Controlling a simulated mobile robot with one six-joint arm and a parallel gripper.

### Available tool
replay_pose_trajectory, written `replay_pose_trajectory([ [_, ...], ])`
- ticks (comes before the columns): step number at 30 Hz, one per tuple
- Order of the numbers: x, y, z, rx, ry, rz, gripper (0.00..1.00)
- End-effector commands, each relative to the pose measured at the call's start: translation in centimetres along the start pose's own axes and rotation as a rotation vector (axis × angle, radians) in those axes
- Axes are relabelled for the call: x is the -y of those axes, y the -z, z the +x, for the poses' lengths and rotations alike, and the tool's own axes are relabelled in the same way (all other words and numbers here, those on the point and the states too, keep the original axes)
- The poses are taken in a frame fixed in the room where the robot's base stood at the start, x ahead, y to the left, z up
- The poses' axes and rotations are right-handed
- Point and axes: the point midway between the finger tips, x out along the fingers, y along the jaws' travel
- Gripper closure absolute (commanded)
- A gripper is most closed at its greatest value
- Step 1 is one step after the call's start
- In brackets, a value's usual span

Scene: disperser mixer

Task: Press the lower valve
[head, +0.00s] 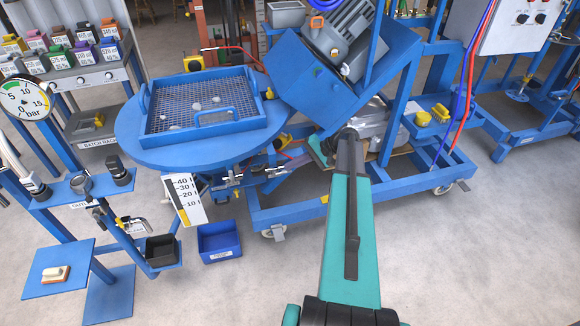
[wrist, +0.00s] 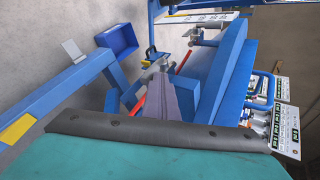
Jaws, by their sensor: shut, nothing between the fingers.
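I cannot tell for sure which fitting is the lower valve. Small metal fittings (head: 228,179) sit under the edge of the round blue table in the head view. In the wrist view, a metal fitting (wrist: 198,38) shows at the upper middle, and a small lever-like part with yellow and blue (wrist: 150,54) is left of it. My gripper (wrist: 162,84) is shut and empty in the wrist view, below these parts in the picture and seemingly apart from them.
The round table (head: 135,145) carries a mesh tray (head: 205,126). A tilted blue mixer housing (head: 325,85) and a wheeled blue frame (head: 360,201) stand beyond my arm. A blue bin (head: 220,241) and a scale plate (head: 184,200) are at left. Floor at lower right is clear.

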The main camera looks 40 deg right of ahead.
Motion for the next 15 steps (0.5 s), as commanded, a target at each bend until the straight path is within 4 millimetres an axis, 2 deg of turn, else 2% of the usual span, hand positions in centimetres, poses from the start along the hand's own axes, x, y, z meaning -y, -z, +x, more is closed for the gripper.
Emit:
replay_pose_trajectory([
  [15,-1.18,0.40,0.10,-0.004,-0.007,0.000,1.00],
])
